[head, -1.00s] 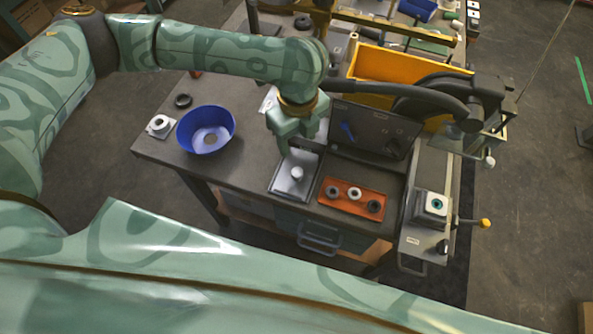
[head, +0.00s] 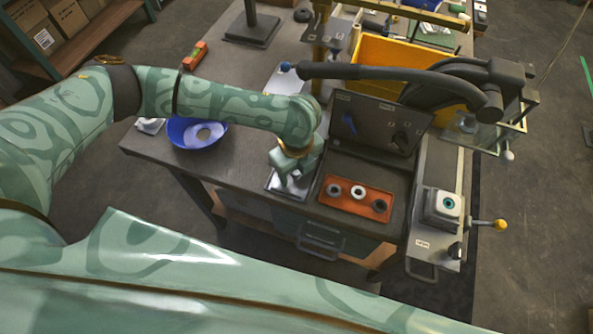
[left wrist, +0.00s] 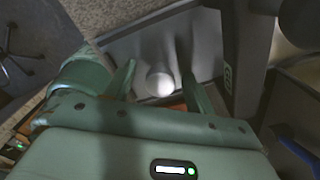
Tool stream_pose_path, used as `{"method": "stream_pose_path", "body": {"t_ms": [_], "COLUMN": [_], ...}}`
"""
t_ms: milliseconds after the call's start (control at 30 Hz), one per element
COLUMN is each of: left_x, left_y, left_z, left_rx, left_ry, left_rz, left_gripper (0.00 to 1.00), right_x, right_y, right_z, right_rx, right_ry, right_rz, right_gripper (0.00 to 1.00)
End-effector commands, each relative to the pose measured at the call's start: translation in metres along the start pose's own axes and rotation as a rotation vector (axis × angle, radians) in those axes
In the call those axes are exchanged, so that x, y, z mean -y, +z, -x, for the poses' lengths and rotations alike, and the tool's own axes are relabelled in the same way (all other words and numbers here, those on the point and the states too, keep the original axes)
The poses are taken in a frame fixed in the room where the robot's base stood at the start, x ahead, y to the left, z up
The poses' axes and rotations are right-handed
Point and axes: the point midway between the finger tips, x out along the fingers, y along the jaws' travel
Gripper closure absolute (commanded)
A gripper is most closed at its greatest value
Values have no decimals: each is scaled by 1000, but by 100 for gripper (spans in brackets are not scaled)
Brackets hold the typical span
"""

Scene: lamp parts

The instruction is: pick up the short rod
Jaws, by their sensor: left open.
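The short rod (left wrist: 159,83) shows in the left wrist view as a pale cylinder seen nearly end-on, standing over a grey metal tray (left wrist: 133,42). My left gripper (left wrist: 160,88) is open, with one finger to each side of the rod. I cannot tell whether either finger touches it. In the head view my left gripper (head: 289,183) is low over the same tray (head: 273,189) and hides most or all of the rod. My right gripper is not in view.
An orange tray with dark and pale rings (head: 353,206) lies right of the gripper. A dark upright panel (head: 375,128) stands behind it. A blue bowl (head: 188,141) is at the left, partly behind my arm. A yellow bin (head: 388,68) is at the back.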

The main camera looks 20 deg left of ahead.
Motion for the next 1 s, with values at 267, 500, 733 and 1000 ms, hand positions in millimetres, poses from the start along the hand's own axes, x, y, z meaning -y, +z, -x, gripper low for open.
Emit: {"method": "stream_pose_path", "body": {"t_ms": [267,500,733,1000], "left_x": [0,0,0,-8], "left_y": [0,0,0,-14], "left_z": [2,2,10,58], "left_rx": [1,1,1,-1], "left_ry": [-1,-1,-2,-4], "left_rz": [0,0,0,-4], "left_gripper": [79,94,94,94], "right_x": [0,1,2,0], "right_y": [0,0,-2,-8], "right_z": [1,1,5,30], "right_rx": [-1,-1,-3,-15], "right_ry": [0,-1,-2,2], "right_rz": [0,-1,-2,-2], "right_gripper": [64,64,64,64]}}
